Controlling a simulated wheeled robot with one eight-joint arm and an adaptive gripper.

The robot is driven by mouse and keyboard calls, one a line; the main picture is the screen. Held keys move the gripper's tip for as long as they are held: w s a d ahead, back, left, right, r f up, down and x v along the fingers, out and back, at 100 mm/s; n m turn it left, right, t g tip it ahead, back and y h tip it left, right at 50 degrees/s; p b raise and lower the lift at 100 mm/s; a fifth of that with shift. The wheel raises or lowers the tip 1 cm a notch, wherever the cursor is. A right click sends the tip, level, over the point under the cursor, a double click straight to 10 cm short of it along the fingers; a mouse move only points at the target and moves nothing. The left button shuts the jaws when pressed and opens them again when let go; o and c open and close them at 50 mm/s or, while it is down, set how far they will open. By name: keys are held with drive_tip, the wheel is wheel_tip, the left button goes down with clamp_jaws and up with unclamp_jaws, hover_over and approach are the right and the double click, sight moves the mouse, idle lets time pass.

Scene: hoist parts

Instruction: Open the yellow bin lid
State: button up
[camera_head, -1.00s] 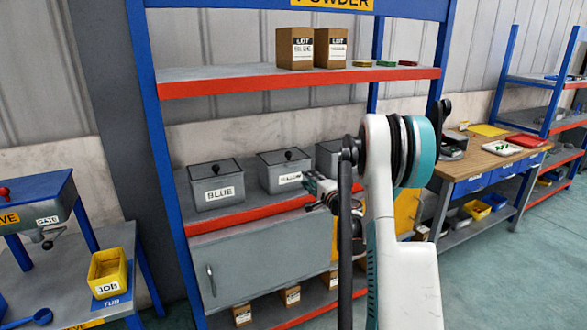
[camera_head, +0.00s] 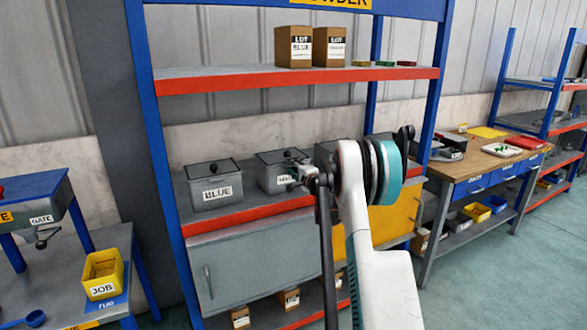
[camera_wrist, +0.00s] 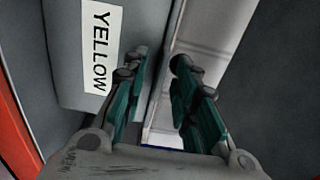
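The yellow bin (camera_head: 268,180) is a grey box on the middle shelf, between the blue bin and a third bin. Its grey lid (camera_head: 268,158) looks shut, with a dark knob (camera_head: 288,152) on top. In the wrist view the bin's front with its YELLOW label (camera_wrist: 98,48) fills the left. My gripper (camera_head: 298,172) is at the bin's right front, partly covering it and its label. In the wrist view my gripper (camera_wrist: 160,62) has its two teal fingers apart with nothing between them. I cannot tell whether a finger touches the bin.
The blue bin (camera_head: 214,190) stands to the left. A third grey bin (camera_head: 324,152) is mostly hidden behind my arm. The upper shelf (camera_head: 290,82) with cartons is above the bins. The red shelf edge (camera_head: 240,217) runs below them. A bench stands at the right.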

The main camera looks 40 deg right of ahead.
clamp_jaws()
drive_tip(key=shift+r, duration=0.1)
drive_tip(key=w+r+g+p, duration=0.1)
drive_tip(key=r+g+p, duration=0.1)
drive_tip(key=r+p, duration=0.1)
drive_tip(key=r+g+y+p, duration=0.1)
drive_tip(key=r+g+p, duration=0.1)
drive_tip(key=r+p, duration=0.1)
drive_tip(key=w+r+g+p, duration=0.1)
drive_tip(key=r+g+p, duration=0.1)
drive_tip(key=r+p, duration=0.2)
drive_tip(key=shift+w+d+r+p, duration=0.1)
drive_tip(key=shift+w+d+p, duration=0.2)
drive_tip(key=shift+p, duration=0.25)
drive_tip(key=w+d+r+g+p, duration=0.1)
drive_tip(key=w+r+p, duration=0.4)
drive_tip(key=shift+w+d+r+g+y+p, duration=0.2)
drive_tip(key=shift+w+g+y+p, duration=0.1)
drive_tip(key=shift+g+p, duration=0.1)
